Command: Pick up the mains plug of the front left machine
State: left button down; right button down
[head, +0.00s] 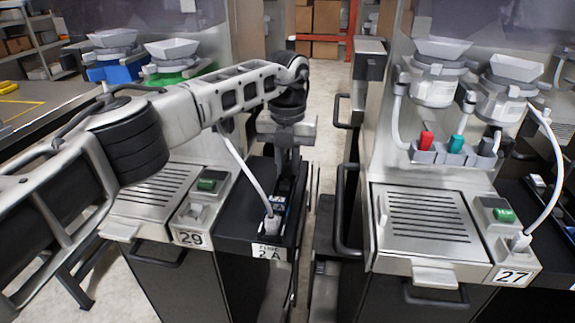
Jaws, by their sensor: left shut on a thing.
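The front left machine (150,188) has a slatted metal tray, a green switch (208,184) and a plate reading 29. Its white cable (243,167) runs down to a pale mains plug (271,223) at the black socket strip by the label "FUSE 2 A". My left gripper (278,201) points down over this strip and is shut on the plug. The fingers are dark and partly hidden against the black surface. The plug is at the socket; I cannot tell whether it is still seated. My right gripper is not in view.
Machine 27 (430,222) stands at the right with its own white plug (520,241) and cable. A narrow gap with a dark handle (343,210) separates the machines. Hoppers (172,49) on blue and green bases stand behind at left. Bare floor shows in the aisle.

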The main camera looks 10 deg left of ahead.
pick_arm(q)
jog(key=shift+r, duration=0.3)
notch_tip(320, 180, up, 2)
jog(key=s+d+r+b, duration=0.2)
jog(key=s+r+b, duration=0.2)
jog(key=s+r, duration=0.6)
jog(key=shift+s+d, duration=0.15)
jog(key=shift+s, duration=1.8)
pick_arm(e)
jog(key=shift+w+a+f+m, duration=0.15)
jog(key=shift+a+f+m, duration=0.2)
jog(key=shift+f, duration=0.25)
